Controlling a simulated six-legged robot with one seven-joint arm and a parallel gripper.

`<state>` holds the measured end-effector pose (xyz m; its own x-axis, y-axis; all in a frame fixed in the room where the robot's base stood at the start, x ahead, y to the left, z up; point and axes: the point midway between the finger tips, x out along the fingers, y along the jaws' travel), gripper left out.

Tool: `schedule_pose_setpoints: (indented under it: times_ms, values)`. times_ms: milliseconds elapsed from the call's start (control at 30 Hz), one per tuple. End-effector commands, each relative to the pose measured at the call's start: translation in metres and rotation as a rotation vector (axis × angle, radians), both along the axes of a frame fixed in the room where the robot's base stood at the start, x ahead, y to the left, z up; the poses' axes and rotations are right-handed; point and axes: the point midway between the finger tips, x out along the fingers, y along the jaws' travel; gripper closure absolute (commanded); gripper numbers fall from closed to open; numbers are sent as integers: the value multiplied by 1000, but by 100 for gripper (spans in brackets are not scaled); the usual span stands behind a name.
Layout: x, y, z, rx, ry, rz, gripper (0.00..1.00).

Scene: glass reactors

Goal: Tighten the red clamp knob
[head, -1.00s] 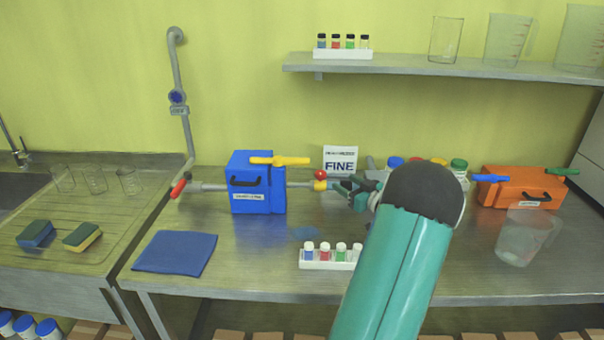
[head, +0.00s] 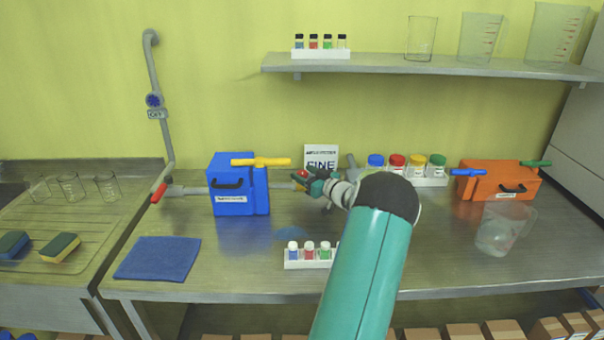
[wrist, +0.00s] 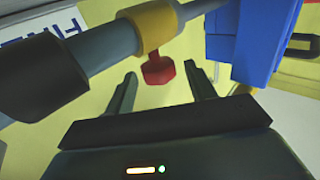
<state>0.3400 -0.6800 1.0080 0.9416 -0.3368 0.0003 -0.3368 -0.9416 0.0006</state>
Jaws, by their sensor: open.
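The red clamp knob (wrist: 158,70) hangs from a yellow clamp collar (wrist: 157,24) around a grey pipe in the wrist view. My gripper (wrist: 160,72) is open, and the knob shows between its two fingertips with a gap on each side. I cannot tell whether the tips reach the knob in depth. In the head view my gripper (head: 309,183) is at the pipe, right of the blue box (head: 233,186). The red knob (head: 303,173) shows there only as a small spot, and my gripper partly hides the yellow collar.
The blue box has a yellow lever (head: 261,162) on top. A white sign (head: 320,155) stands behind my gripper. Colour-capped jars (head: 397,165) and an orange box (head: 500,180) stand to the right. A vial rack (head: 305,263) is in front; a blue cloth (head: 158,258) lies front left.

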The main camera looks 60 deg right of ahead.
Motion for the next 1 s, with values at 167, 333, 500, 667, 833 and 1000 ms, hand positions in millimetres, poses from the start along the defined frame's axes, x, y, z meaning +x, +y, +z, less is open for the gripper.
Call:
schedule_pose_setpoints:
  times_ms: [167,333,500,667,833,1000]
  values:
    - [14,-4,0,1,0,0,45]
    - [15,-5,0,1,1,-1,45]
    - [15,-5,0,0,1,-1,59]
    - [15,-5,0,0,1,-1,90]
    - [15,-5,0,0,1,-4,90]
    - [15,-4,-1,1,2,-32,90]
